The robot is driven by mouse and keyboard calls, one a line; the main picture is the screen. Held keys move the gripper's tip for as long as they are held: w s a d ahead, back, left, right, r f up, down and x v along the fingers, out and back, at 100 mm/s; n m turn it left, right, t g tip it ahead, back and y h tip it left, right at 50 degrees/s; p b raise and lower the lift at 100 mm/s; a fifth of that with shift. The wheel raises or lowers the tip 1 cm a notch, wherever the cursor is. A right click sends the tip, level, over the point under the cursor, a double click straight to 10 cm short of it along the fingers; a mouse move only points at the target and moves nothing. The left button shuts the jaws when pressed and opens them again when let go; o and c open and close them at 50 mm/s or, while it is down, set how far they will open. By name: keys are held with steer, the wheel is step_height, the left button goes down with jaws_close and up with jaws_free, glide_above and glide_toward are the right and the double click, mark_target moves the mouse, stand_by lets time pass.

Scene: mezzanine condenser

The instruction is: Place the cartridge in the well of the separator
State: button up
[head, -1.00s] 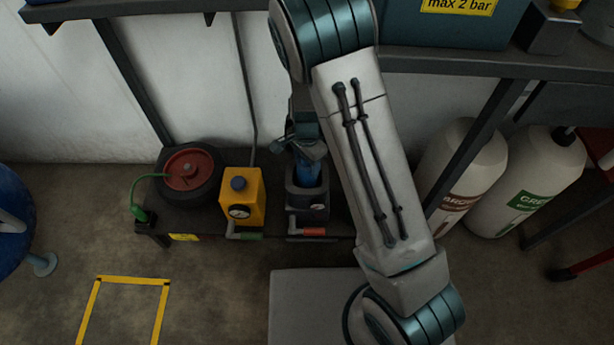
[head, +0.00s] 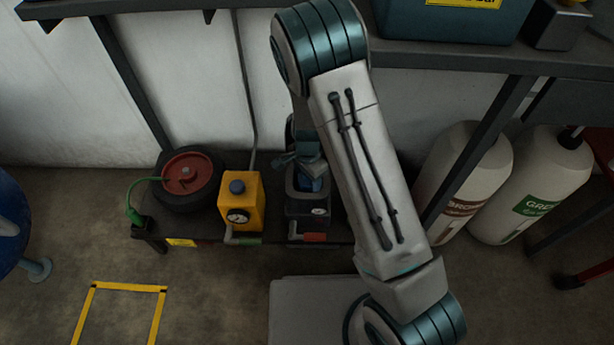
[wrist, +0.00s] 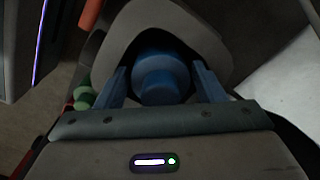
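The separator (head: 306,209) is a dark block with a round gauge and an open well on top, on the low bench. It also shows in the wrist view as a grey rim (wrist: 125,45) around a dark opening. The blue cartridge (wrist: 160,78) stands in this opening, its round top facing the camera. In the head view my gripper (head: 311,166) is just above the separator, and little of the cartridge (head: 308,184) shows. How deep it sits is hidden.
A yellow canister (head: 241,202) with a gauge stands left of the separator. A red-topped black reel (head: 188,178) is further left. A red-handled valve (head: 314,237) is at the separator's front. Gas cylinders (head: 465,180) stand right, and a shelf (head: 440,60) spans above.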

step_height(320, 180, up, 12)
steer(key=p, duration=0.5)
steer(key=shift+r, duration=0.15)
stand_by(1.0)
